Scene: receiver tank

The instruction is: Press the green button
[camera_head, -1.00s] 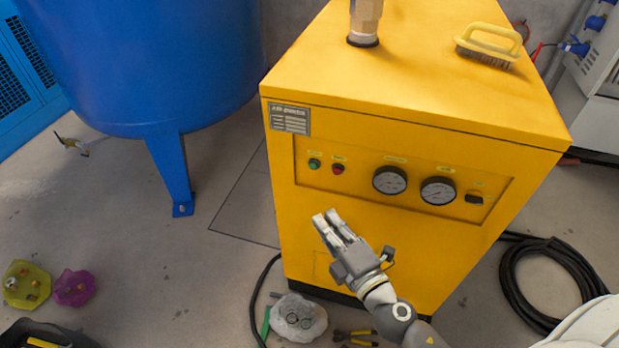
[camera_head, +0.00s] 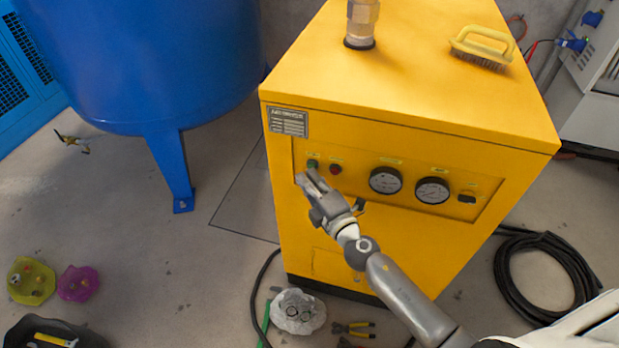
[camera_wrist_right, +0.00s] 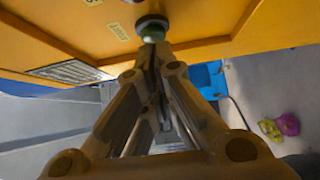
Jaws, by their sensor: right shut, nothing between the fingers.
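The green button (camera_head: 313,163) is on the recessed front panel of the yellow cabinet (camera_head: 420,90), left of a red button (camera_head: 336,169). In the right wrist view the green button (camera_wrist_right: 152,30) shows straight ahead, right at the fingertips. My right gripper (camera_head: 306,177) is shut and empty, its tips just below the green button in the head view. I cannot tell whether the tips touch it. My left gripper is not in view.
Two gauges (camera_head: 386,181) and a black switch (camera_head: 467,197) are further right on the panel. A brush (camera_head: 482,46) lies on the cabinet top. A blue tank (camera_head: 150,60) stands at left. A black hose (camera_head: 545,275) and tools (camera_head: 352,329) lie on the floor.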

